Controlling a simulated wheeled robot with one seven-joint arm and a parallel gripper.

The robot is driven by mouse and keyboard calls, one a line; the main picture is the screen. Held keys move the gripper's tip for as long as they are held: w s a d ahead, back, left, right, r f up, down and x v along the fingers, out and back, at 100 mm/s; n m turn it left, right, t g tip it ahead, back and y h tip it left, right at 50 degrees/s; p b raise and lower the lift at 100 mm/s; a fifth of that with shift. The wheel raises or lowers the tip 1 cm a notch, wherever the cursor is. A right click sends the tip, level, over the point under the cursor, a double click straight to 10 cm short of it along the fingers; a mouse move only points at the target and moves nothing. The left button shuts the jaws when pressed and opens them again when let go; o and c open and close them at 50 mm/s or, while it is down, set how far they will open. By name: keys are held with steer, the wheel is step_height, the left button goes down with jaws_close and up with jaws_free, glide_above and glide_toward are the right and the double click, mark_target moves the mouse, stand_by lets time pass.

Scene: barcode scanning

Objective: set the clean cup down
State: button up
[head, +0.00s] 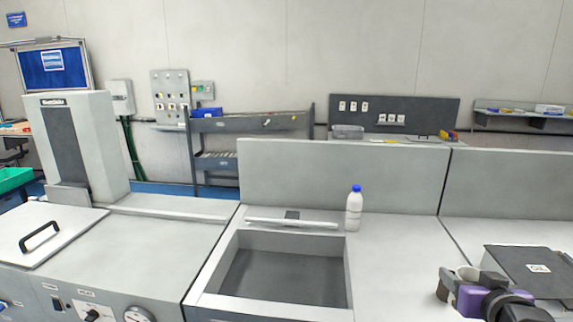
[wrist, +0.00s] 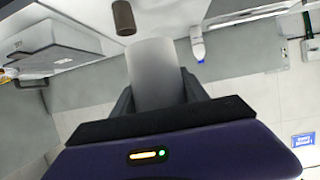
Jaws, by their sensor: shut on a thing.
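A pale grey-white cup (wrist: 153,72) is held between the dark fingers of my gripper (wrist: 158,88) in the wrist view. In the head view my purple and black gripper (head: 467,279) is at the lower right, with the pale cup (head: 468,271) partly hidden by the fingers. It is over the right part of the grey counter (head: 395,250), left of a dark box. I cannot tell whether the cup touches the counter.
The dark box (head: 515,262) bears a white label. A white bottle with a blue cap (head: 354,209) stands behind a recessed basin (head: 280,275). Counter between bottle and gripper looks clear.

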steer(key=s+a+f+n+y, duration=0.1)
steer(key=s+a+f, duration=0.3)
steer(key=f, duration=0.6)
steer(key=s+a+f+n+y, duration=0.1)
steer(key=s+a+f, duration=0.4)
steer(key=a+f, duration=0.4)
steer(key=s+a+f+n+y, duration=0.1)
steer(key=s+a+f, duration=0.4)
steer(key=f, duration=0.5)
steer(key=shift+a+f+y, duration=0.3)
steer(key=shift+a+f, duration=0.1)
steer(key=shift+a, duration=0.25)
steer(key=shift+r, duration=0.1)
